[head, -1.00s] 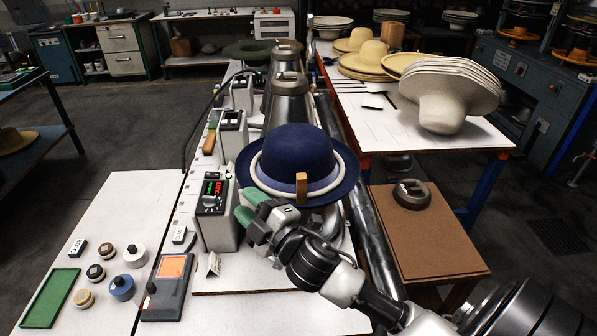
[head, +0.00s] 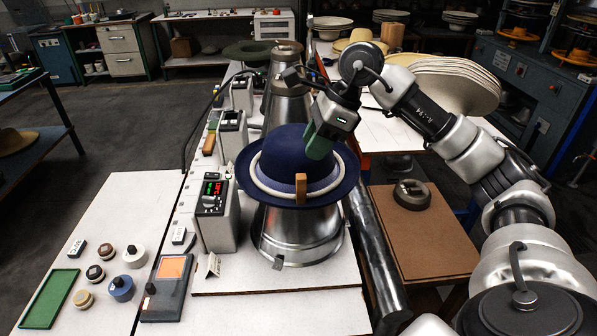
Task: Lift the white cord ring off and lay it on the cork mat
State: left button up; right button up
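The white cord ring (head: 270,189) lies around the base of the crown of a dark blue hat (head: 290,155), on its brim. A small wooden tab (head: 301,187) stands upright at the ring's front. The hat sits on a metal cone-shaped stand (head: 300,240). My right gripper (head: 318,150) points down at the crown's right side, green fingertips lowest. It hides part of the hat there, and I cannot tell whether it touches. Its finger gap is not clear. A flat brown board (head: 430,248), which looks like the cork mat, lies right of the stand. My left gripper is not in view.
A dark round weight (head: 412,194) sits at the board's back; its front is bare. A metal roller (head: 372,255) runs between stand and board. A control box (head: 215,210) stands left of the hat. More metal cones (head: 285,100) stand behind.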

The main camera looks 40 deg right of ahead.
aim_at(303, 176)
jog(key=shift+h, duration=0.4)
jog(key=f, duration=0.3)
jog(key=f+p, duration=0.1)
jog(key=shift+w+f, duration=0.2)
jog(key=shift+w, duration=0.15)
jog(key=shift+w+a+f+p, duration=0.15)
jog(key=shift+a+f+p, duration=0.15)
jog(key=shift+f, duration=0.25)
jog(key=p+x, duration=0.1)
jog(key=x, duration=0.2)
jog(key=shift+w+f+p, duration=0.1)
jog(key=shift+f+p, duration=0.15)
jog(key=shift+p, duration=0.05)
jog(key=shift+w+a+f, duration=0.1)
jog(key=shift+f, duration=0.25)
grip_shut()
